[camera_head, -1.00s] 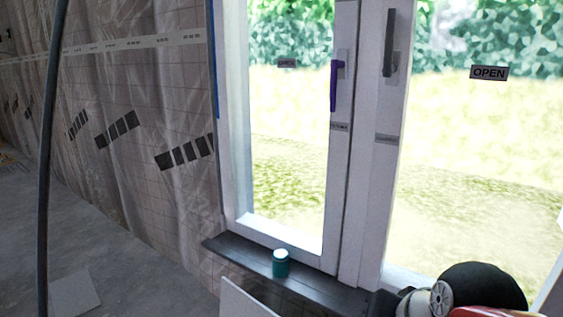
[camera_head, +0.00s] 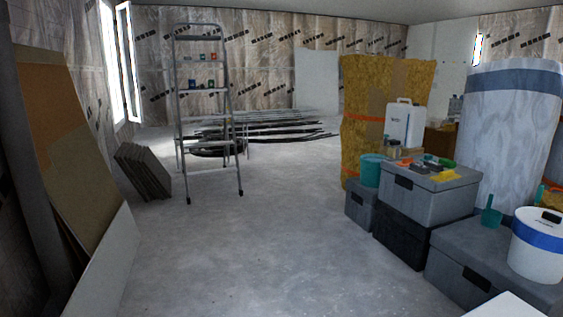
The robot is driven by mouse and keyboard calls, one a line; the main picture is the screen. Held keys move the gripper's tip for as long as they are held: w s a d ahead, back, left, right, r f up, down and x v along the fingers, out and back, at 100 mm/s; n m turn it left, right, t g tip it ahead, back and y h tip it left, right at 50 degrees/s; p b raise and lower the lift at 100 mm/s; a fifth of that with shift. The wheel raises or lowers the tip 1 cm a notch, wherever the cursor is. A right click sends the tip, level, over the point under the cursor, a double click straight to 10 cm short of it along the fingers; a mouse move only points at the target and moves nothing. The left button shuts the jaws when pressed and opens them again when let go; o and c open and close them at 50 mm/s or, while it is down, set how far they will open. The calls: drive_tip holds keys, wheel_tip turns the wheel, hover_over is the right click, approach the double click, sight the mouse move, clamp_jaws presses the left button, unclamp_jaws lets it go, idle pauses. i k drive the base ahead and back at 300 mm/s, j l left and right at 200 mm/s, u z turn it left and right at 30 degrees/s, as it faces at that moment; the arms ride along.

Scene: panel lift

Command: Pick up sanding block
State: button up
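I cannot single out a sanding block. Several small red, yellow, orange and green items, including a yellow piece (camera_head: 445,176), lie on top of a grey lidded box (camera_head: 428,198) at the right, too small to identify. More small coloured items stand on the steps of the stepladder (camera_head: 208,110) at the left of the middle. My gripper is not in view.
Grey boxes, a teal bucket (camera_head: 371,170), a white canister (camera_head: 404,123), a white tub (camera_head: 537,247) and a large wrapped roll (camera_head: 511,130) crowd the right. Boards (camera_head: 60,130) lean at the left; stacked panels (camera_head: 143,172) stand beyond. The middle concrete floor (camera_head: 270,240) is clear.

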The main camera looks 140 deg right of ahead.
sight(421, 169)
drive_tip(key=z, duration=5.55)
